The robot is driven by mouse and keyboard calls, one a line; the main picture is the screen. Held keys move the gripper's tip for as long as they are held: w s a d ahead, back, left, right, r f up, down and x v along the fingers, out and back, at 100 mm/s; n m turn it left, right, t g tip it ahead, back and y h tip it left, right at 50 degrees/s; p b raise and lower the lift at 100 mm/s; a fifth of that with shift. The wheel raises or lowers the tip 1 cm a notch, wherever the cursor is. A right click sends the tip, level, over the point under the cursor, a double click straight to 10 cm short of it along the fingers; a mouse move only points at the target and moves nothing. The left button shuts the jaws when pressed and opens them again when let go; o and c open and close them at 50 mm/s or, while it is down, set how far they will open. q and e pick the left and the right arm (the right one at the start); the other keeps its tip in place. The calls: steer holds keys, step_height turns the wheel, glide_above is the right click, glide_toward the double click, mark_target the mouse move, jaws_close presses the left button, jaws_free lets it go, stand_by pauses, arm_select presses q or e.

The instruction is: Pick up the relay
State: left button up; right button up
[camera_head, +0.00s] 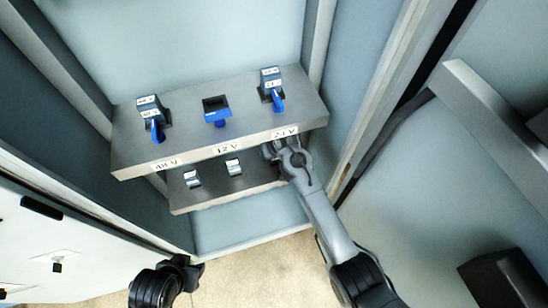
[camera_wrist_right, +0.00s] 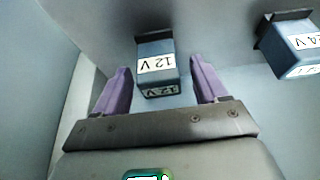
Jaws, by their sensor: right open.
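A blue-grey relay (camera_wrist_right: 157,65) with white 12 V labels sits between the purple fingers of my right gripper (camera_wrist_right: 161,88) in the right wrist view. The fingers are open, one on each side, with visible gaps to the relay. In the head view my right gripper (camera_head: 275,149) is at the right end of the lower shelf (camera_head: 215,193), and it hides what is there. On the upper shelf (camera_head: 190,150), the 12 V place holds a dark square socket (camera_head: 216,110) with a blue lever and no relay in it. My left gripper does not show; only part of that arm appears at the bottom.
Relays stand in the 48 V socket (camera_head: 149,110) and the 24 V socket (camera_head: 271,83). Two small relays (camera_head: 192,179) (camera_head: 234,167) are on the lower shelf. A 24 V relay (camera_wrist_right: 293,43) is at the right in the wrist view. Cabinet walls enclose both sides.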

steer(key=shift+s, duration=0.1)
steer(key=shift+c, duration=0.3)
steer(key=c, duration=1)
steer(key=shift+r+p, duration=0.4)
steer(key=shift+r, duration=0.15)
steer(key=shift+s+d+r+p, duration=0.2)
steer(key=shift+s+p, duration=0.15)
steer(key=shift+s, duration=0.05)
steer(key=shift+s+d+r+p, duration=0.15)
steer(key=shift+s+p, duration=0.2)
steer(key=shift+s, duration=0.05)
steer(key=shift+s+d+r+p, duration=0.45)
steer(key=shift+s+d+p, duration=0.35)
steer(key=shift+s+p, duration=1.35)
steer(key=shift+s+d+r+p, duration=0.45)
steer(key=shift+s+d+p, duration=0.6)
steer(key=shift+s, duration=1.95)
steer(key=shift+s+d+r+p, duration=0.5)
steer(key=shift+s+p, duration=1.5)
steer(key=shift+s, duration=0.55)
